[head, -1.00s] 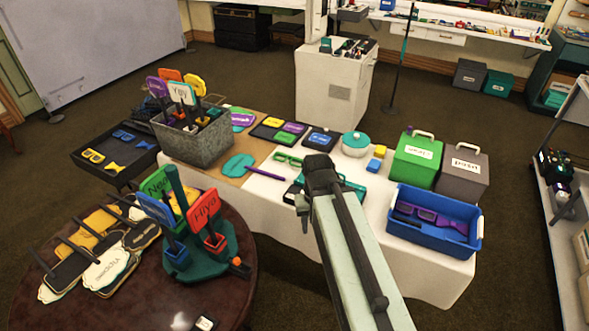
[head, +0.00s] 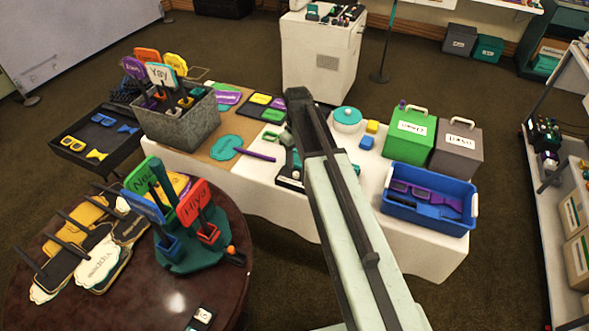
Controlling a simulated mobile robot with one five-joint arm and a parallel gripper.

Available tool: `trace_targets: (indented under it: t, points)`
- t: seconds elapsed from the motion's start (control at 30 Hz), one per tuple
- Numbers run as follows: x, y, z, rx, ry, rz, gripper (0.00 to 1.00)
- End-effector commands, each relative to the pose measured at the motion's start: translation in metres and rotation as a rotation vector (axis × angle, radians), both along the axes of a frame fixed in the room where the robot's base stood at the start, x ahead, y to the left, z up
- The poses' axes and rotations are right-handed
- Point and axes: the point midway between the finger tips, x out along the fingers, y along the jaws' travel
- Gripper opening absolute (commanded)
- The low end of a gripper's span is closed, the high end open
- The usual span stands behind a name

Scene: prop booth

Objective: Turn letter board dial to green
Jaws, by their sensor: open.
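My arm reaches up the middle of the head view, over the white-clothed table (head: 262,199). Its dark far end, which I take as my gripper (head: 298,96), is over the table's back half; its separate fingers are hard to make out, and nothing shows held in it. I cannot clearly pick out the letter board or its dial. Left of my arm, a black base (head: 289,183) with a teal upright part and a small white ball stands on the table, partly covered by the arm. A black tray (head: 256,113) with yellow, green and purple pieces lies behind it.
A round dark table (head: 130,310) at front left holds a teal stand (head: 200,258) with upright signs. A grey bin (head: 185,128) of signs, a blue crate (head: 430,214), and green (head: 405,135) and grey (head: 455,150) boxes crowd the white table. Carpet is clear at front right.

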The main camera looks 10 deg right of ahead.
Motion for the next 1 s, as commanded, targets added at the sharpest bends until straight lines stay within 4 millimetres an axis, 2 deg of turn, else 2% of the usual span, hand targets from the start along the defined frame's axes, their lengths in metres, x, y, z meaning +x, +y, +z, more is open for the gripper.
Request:
trace_targets:
  t: [0.03, 0.27, 0.7, 0.8, 1.0]
  points:
    - [0.008, 0.000, 0.001, 0.000, 0.000, 0.022, 0.44]
    - [0.007, 0.001, -0.007, 0.000, 0.000, 0.035, 0.44]
    - [0.007, 0.001, -0.075, 0.000, 0.000, 0.034, 0.44]
    - [0.007, 0.002, -0.080, 0.000, 0.000, 0.034, 0.44]
    - [0.007, 0.002, -0.077, 0.000, 0.000, 0.034, 0.44]
